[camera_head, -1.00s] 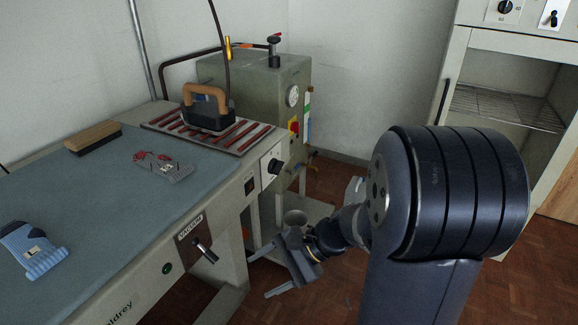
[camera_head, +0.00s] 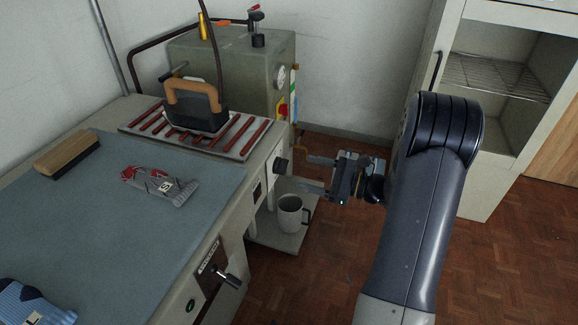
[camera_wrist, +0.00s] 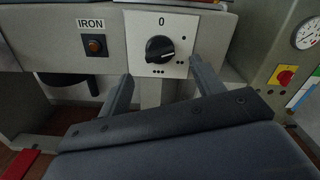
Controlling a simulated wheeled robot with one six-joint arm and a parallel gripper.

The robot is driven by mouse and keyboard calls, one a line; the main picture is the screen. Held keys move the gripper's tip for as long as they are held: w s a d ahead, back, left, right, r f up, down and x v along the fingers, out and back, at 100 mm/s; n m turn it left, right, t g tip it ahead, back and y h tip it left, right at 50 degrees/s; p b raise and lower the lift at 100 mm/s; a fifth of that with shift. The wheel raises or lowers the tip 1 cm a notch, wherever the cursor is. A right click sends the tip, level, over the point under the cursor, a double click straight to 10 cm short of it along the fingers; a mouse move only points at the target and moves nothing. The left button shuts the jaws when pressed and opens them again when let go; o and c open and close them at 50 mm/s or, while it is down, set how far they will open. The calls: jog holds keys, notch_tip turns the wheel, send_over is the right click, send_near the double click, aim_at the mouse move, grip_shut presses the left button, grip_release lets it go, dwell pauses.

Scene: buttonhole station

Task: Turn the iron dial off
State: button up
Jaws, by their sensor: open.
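The iron dial (camera_wrist: 160,48) is a black knob on a white plate in the wrist view, with a "0" above it and dots around its lower and right sides. In the head view the dial (camera_head: 281,166) is on the table's right end face. My gripper (camera_head: 312,175) is level with it, to its right, fingers pointing at it. In the wrist view the open fingers (camera_wrist: 161,70) are on either side below the knob, apparently short of it.
The iron (camera_head: 197,105) stands on a slatted rest (camera_head: 145,137) above the dial. A grey-green boiler (camera_head: 230,75) is behind, with a red-and-yellow switch (camera_wrist: 286,76). A white mug (camera_head: 290,214) stands on a low shelf below my gripper. Open floor is to the right.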

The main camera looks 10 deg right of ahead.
aim_at(281, 166)
jog(key=x, duration=0.6)
jog(key=shift+w+a, duration=0.2)
jog(key=shift+a, duration=0.15)
jog(key=c, duration=0.9)
jog(key=shift+c, duration=0.2)
jog(key=shift+f+b, duration=0.1)
jog(key=shift+b, duration=0.35)
